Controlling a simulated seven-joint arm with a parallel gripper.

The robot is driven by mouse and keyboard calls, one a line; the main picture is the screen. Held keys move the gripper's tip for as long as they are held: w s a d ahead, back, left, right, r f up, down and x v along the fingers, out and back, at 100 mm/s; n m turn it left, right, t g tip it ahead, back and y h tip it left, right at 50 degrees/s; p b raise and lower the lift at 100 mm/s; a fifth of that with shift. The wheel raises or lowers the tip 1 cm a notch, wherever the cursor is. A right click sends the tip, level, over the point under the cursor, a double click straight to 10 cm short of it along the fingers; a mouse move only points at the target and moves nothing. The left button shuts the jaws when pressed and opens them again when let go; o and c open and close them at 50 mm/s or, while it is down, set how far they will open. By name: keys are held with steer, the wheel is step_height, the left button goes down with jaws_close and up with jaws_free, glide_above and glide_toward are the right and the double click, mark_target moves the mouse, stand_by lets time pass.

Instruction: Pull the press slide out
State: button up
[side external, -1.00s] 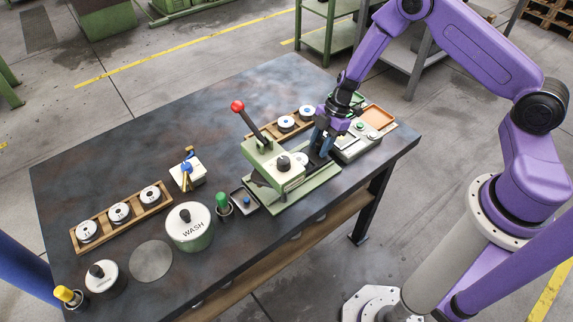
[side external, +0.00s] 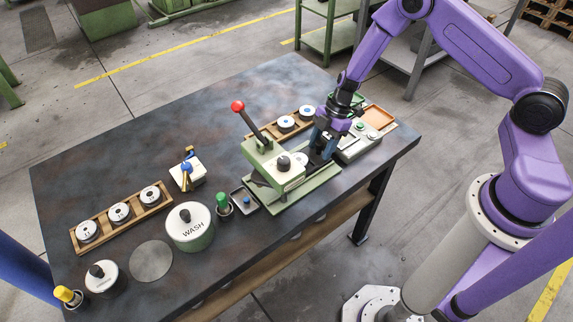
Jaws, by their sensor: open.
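The green press (side external: 273,166) stands on the dark table, with a red-knobbed lever (side external: 238,107) tilted up to the left. Its slide (side external: 313,172) shows at the press's right side, with a white round piece (side external: 299,159) by the press head. My purple gripper (side external: 323,149) points down at the right end of the slide, with its dark fingers open. The fingers hide part of the slide's end, and I cannot tell whether they touch it.
A wooden rack with white discs (side external: 286,123) lies behind the press. A grey device (side external: 358,142) and an orange tray (side external: 378,117) are at right. A WASH pot (side external: 190,227), green bottle (side external: 223,203) and another disc rack (side external: 121,214) are at left. The back left tabletop is clear.

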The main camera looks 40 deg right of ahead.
steer(key=shift+w+r, duration=0.15)
steer(key=shift+r, duration=0.55)
steer(key=shift+w+r, duration=0.1)
steer(key=shift+r, duration=3.35)
steer(key=s+a+r+m+g+h, duration=0.1)
steer(key=s+a+r, duration=0.3)
steer(key=s+r, duration=0.25)
steer(key=s+a+r+m+h, duration=0.1)
steer(key=s+a+r, duration=0.3)
steer(key=s+r, duration=0.3)
steer(key=s+d+r+m, duration=0.1)
steer(key=s+d+r, duration=0.1)
steer(key=s, duration=0.3)
steer(key=s+d+r+m+t+h, duration=0.1)
steer(key=s+d+r, duration=0.1)
steer(key=s, duration=0.3)
steer(key=s+d+r+m+h, duration=0.1)
steer(key=s+d, duration=0.1)
steer(key=s, duration=0.4)
steer(key=shift+d+r, duration=0.3)
steer(key=shift+r, duration=0.1)
